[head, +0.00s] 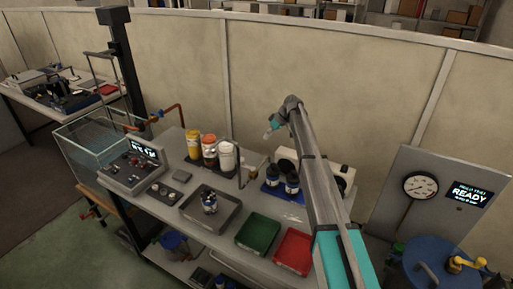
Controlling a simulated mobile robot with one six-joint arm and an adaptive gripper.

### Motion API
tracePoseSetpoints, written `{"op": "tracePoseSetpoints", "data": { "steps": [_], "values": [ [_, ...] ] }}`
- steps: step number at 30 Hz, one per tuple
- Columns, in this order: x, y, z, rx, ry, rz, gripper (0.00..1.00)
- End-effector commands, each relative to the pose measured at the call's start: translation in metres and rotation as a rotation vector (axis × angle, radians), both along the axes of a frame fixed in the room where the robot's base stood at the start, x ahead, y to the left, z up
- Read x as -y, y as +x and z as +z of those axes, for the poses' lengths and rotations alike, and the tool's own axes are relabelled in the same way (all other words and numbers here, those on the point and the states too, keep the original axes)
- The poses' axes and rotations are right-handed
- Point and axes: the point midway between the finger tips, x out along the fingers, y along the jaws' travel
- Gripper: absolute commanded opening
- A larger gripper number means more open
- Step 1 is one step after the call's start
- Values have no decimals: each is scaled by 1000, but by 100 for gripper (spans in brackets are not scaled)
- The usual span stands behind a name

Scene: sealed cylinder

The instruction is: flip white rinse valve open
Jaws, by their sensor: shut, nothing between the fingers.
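My arm reaches up from the lower right and bends over at its top. My gripper (267,135) hangs at its end, pointing down and left, above the back of the bench (219,236). It looks small and shut, with nothing held. I cannot pick out a white rinse valve for certain. Whether any valve is open or shut cannot be told.
Orange, brown and white bottles (227,157) stand at the bench's back. Dark bottles (292,183) sit in a blue tray by my arm. Grey (190,211), green (268,220) and red (291,237) trays line the front. A gauge panel (421,186) and blue drum (424,258) stand right.

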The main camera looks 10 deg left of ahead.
Motion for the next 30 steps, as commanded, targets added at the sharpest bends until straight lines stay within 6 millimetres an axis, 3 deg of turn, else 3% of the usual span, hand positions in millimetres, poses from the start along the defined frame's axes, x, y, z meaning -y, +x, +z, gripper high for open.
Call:
{"op": "tracePoseSetpoints", "data": {
  "steps": [30],
  "values": [
    [-46, -12, -69, -1, 0, -1, 0]
  ]
}}
